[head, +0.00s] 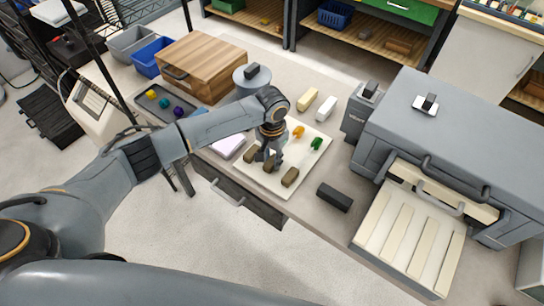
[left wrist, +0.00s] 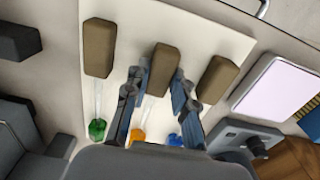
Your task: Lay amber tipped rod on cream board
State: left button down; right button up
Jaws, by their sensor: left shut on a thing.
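The cream board (head: 262,186) lies on the bench and shows in the left wrist view (left wrist: 215,27). Three rods with brown block ends and thin clear shafts are over it, tipped green (left wrist: 97,129), amber (left wrist: 137,135) and blue (left wrist: 173,138). The amber tip also shows in the head view (head: 298,131). My left gripper (head: 268,157) points down at the board, its fingers shut on the middle brown block of the amber tipped rod (left wrist: 163,68). I cannot tell whether that rod touches the board. My arm hides the blue tip in the head view. My right gripper is out of view.
A dark block (head: 335,197) lies right of the board, before a grey oven-like box (head: 450,130) with a slatted tray (head: 410,230). A lilac pad (head: 228,146) lies left. Cream and white blocks (head: 307,99) and a wooden box (head: 200,66) stand behind.

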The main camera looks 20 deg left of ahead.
pick_arm(q)
jog(key=c, duration=1)
grip_release()
jog(key=shift+r, duration=0.1)
notch_tip(320, 180, up, 12)
jog(key=shift+f, duration=0.1)
